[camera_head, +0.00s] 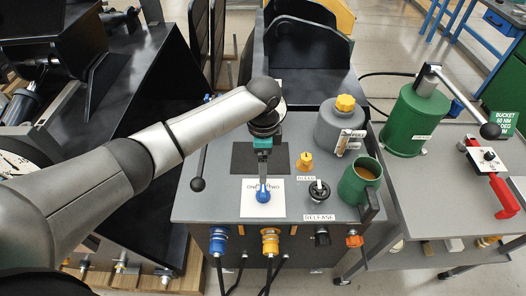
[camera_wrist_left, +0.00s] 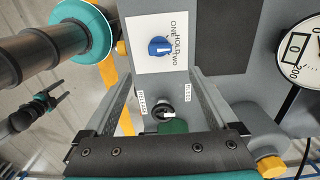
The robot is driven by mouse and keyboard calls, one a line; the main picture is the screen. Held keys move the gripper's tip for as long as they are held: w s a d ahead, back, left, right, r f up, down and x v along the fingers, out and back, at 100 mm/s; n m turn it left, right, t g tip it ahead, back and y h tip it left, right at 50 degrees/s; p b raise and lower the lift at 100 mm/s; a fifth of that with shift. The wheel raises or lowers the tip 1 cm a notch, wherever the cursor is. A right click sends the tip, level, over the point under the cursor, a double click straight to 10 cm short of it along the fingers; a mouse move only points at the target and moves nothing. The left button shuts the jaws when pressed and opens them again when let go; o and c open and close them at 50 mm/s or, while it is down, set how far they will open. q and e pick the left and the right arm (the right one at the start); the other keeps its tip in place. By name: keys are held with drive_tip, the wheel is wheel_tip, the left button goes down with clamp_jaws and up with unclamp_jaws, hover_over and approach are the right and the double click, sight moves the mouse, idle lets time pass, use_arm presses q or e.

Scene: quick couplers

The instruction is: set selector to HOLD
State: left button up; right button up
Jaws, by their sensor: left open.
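The selector is a blue knob (camera_head: 263,194) on a white plate (camera_head: 252,207) with the words ONE, HOLD and TWO. In the left wrist view the knob (camera_wrist_left: 159,46) has a white mark, which seems to lie toward the HOLD word; its exact angle is hard to tell. My left gripper (camera_head: 263,178) is above the panel, just behind the knob in the head view. In the wrist view its fingers (camera_wrist_left: 160,74) are spread, with nothing between them, and the knob lies beyond their tips.
A black-ended lever (camera_head: 198,184) stands to the left. Blue (camera_head: 218,240) and orange (camera_head: 270,241) couplers are on the front face.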

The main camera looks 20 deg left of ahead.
use_arm(q)
wheel_tip(320, 180, up, 2)
drive_tip(key=shift+r, duration=0.2)
idle(0.4)
